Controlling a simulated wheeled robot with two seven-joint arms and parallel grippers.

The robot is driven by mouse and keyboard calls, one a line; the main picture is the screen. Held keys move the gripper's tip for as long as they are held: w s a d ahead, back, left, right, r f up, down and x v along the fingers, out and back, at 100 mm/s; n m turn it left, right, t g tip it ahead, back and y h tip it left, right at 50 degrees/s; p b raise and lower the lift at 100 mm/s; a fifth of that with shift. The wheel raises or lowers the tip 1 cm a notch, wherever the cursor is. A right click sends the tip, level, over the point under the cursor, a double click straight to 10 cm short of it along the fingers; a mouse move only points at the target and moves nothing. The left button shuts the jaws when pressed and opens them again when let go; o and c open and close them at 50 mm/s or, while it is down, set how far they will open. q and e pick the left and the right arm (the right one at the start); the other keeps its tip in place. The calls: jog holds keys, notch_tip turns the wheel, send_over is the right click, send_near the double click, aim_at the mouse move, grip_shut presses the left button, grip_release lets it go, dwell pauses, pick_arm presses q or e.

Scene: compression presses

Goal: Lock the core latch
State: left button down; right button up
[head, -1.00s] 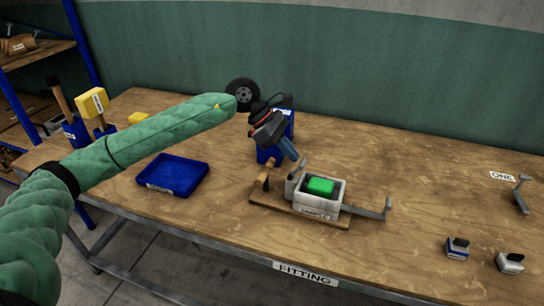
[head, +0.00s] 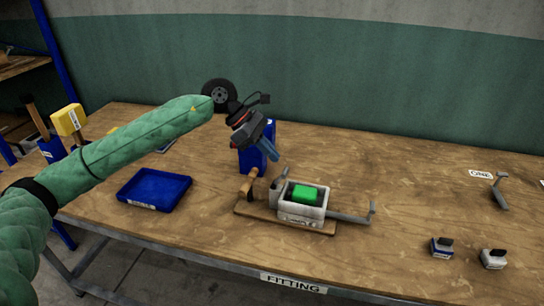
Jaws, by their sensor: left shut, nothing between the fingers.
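A light grey box-shaped fixture (head: 302,214) stands on a wooden board (head: 262,216) on the table, with a green block (head: 306,194) inside it. A grey metal lever (head: 350,217) sticks out to its right, with an upturned end. A wooden handle (head: 249,184) stands at its left end beside a small grey upright part (head: 276,190). I cannot tell which part is the core latch. My left gripper (head: 276,158) is shut and empty, pointing down above and behind the left end of the fixture, apart from it. My right gripper is not in view.
A blue tray (head: 154,189) lies left. Two small blocks (head: 442,247) and a grey bracket (head: 499,192) are at the right. The table between is clear.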

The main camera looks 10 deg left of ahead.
pick_arm(q)
jog(key=d+r+b+v, duration=0.1)
jog(key=b+v, duration=0.1)
jog(key=v, duration=1)
jog(key=shift+r+b, duration=0.35)
jog(key=shift+b, duration=0.05)
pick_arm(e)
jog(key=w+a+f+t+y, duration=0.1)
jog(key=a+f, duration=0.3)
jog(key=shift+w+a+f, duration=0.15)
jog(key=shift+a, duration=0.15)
